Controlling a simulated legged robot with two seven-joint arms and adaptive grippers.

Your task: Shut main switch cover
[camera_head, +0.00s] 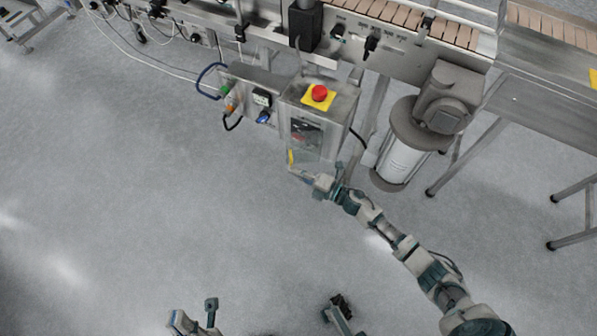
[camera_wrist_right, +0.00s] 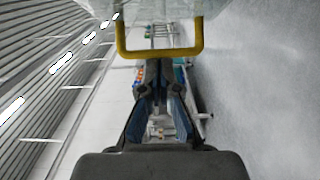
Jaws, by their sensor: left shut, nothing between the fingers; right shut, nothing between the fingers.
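The control box (camera_head: 318,105) carries a red emergency stop button (camera_head: 319,93) on a yellow plate, with a dark main switch panel (camera_head: 306,132) on its front. A clear cover (camera_head: 312,158) stands out from the box front, open, with a yellow handle (camera_head: 291,158) at its outer edge. In the right wrist view the handle (camera_wrist_right: 122,40) is a U-shaped bar across the top, beyond the fingertips. My right gripper (camera_head: 301,173) is shut and empty beside the handle; its fingers (camera_wrist_right: 157,88) also show in the wrist view. My left gripper (camera_head: 211,304) is shut and empty at the bottom edge, far from the box.
A conveyor (camera_head: 400,50) runs along the top. A motor with a cylindrical housing (camera_head: 402,150) stands right of the box. A smaller box (camera_head: 240,95) with buttons, plugs and cables is on its left. The floor in front is clear.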

